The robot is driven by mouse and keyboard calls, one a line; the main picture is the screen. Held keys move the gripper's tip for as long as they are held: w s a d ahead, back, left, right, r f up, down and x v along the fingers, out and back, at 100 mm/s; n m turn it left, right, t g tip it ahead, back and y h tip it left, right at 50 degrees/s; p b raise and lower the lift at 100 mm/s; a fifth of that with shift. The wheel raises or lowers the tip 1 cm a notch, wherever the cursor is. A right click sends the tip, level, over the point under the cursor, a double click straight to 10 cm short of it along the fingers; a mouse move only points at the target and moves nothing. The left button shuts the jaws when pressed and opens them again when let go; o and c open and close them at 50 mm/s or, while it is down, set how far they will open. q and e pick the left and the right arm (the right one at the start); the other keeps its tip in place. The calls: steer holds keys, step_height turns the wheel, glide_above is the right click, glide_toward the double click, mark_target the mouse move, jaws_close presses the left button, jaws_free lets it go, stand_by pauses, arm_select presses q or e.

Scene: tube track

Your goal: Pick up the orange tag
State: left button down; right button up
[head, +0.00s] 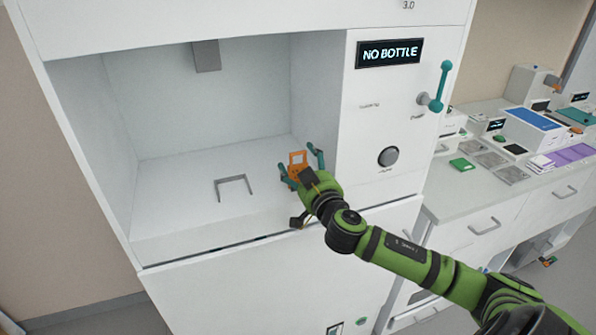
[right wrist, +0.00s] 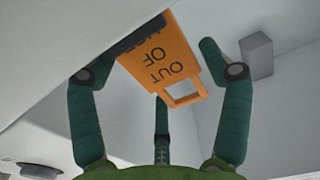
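The orange tag (head: 297,160) is inside the open bay of the white machine, near the bay's right wall. In the right wrist view the tag (right wrist: 160,58) shows dark upside-down "OUT OF" lettering and a square loop at its lower end. A dark piece lies along its upper edge; what holds the tag is unclear. My right gripper (head: 301,164) is at the bay's front right, its teal fingers spread around the tag. My left gripper is not in view.
The white machine (head: 371,165) has a "NO BOTTLE" display (head: 389,53), a knob (head: 388,157) and a teal lever (head: 440,88). A grey bracket (head: 233,180) stands on the bay floor. The bay's left side is clear. A counter (head: 460,200) with several items stands right.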

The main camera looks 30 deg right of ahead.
steer(key=c, duration=0.4)
